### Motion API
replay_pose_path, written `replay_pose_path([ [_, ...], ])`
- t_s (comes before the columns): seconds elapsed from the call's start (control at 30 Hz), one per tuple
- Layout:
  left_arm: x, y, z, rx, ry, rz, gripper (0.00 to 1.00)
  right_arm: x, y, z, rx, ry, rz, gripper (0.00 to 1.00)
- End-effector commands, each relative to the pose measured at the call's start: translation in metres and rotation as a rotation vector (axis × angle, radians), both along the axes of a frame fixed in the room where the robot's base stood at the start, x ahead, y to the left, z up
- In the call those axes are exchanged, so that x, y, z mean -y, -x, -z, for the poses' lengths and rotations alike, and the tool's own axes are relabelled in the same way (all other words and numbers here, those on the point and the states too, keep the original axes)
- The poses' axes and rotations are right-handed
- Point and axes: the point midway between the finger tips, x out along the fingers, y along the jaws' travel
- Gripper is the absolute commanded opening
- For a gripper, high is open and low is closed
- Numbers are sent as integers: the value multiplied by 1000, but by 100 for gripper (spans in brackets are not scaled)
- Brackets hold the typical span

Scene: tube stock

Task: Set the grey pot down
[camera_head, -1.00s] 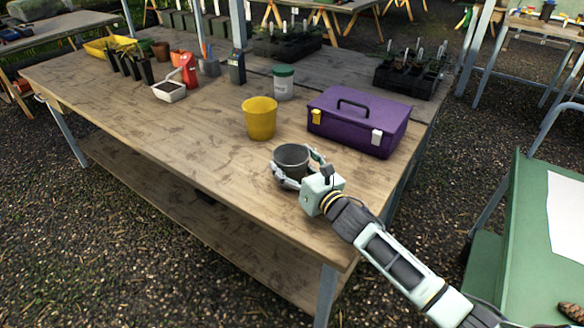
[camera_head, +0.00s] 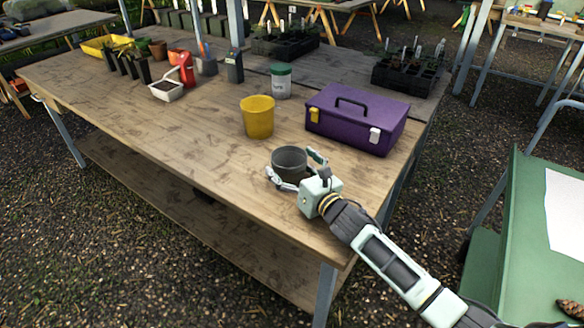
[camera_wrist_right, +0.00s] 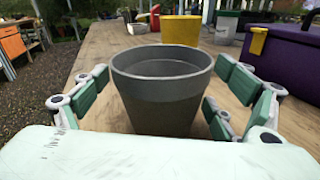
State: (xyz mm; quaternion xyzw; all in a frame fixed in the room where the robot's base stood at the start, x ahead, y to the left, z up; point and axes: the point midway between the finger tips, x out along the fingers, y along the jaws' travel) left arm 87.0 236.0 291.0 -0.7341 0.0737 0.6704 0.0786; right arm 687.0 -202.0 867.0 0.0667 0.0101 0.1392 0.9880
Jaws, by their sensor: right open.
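The grey pot (camera_head: 290,160) stands upright on the wooden table (camera_head: 190,140) near its front right corner. My right gripper (camera_head: 294,172) is open, with its fingers on either side of the pot. In the right wrist view the grey pot (camera_wrist_right: 163,92) sits between the spread fingers of my right gripper (camera_wrist_right: 163,95), with a gap showing at each side. The pot's base is partly hidden behind the gripper's body. My left gripper is not in view.
A yellow pot (camera_head: 258,117) stands just behind the grey pot. The front left of the tabletop is clear.

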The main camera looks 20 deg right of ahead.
Motion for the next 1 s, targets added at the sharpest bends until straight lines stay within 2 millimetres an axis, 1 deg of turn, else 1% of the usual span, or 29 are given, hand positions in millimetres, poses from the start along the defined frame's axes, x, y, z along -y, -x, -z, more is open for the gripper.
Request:
replay_pose_path([
  [0.07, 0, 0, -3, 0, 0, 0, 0, 0, 0, -3, 0, -1, 0, 89],
  [0.17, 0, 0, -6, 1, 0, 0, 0, 3, 10, -2, -2, 1, 0, 89],
  [0.27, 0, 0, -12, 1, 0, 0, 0, 7, 26, -2, -3, 1, 0, 89],
  [0.5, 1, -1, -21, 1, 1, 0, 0, 21, 73, -1, -3, -1, 0, 89],
  [0.6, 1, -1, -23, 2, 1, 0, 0, 25, 89, -2, -3, 1, 0, 89],
  [0.7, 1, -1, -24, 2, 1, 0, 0, 29, 102, -1, -1, -1, 1, 89],
  [0.83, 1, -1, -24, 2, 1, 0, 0, 32, 112, -2, 0, 0, 0, 89],
  [1.0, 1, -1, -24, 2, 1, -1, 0, 33, 116, -2, 1, 1, 0, 89],
])
